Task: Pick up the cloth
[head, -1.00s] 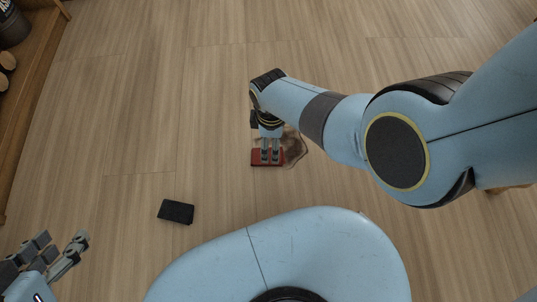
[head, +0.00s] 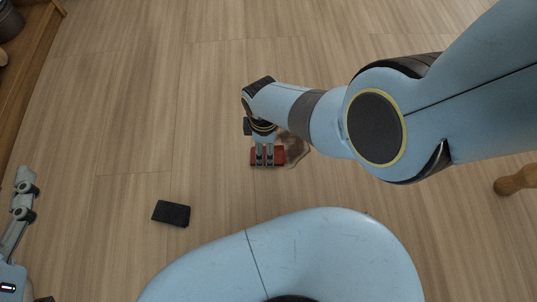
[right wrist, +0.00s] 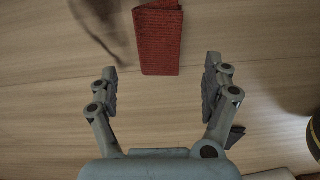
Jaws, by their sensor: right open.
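A brownish, see-through crumpled cloth (head: 295,150) lies on the floor in the head view, partly hidden by my right gripper and arm. In the right wrist view, a blurred dark brown patch at the top left looks like the cloth (right wrist: 98,25). My right gripper (head: 264,161) points down beside the cloth, over a red, flat, book-like thing (head: 281,159). In the right wrist view my right gripper (right wrist: 160,75) is open and empty, with the red thing (right wrist: 158,40) ahead between its fingers. My left gripper (head: 22,200) is partly in view at the left edge; its jaws are unclear.
A black flat box-like thing (head: 171,213) lies on the wooden floor to the left. A wooden shelf (head: 32,75) stands along the upper left edge. A wooden leg (head: 516,180) shows at the right. The floor between is mostly clear.

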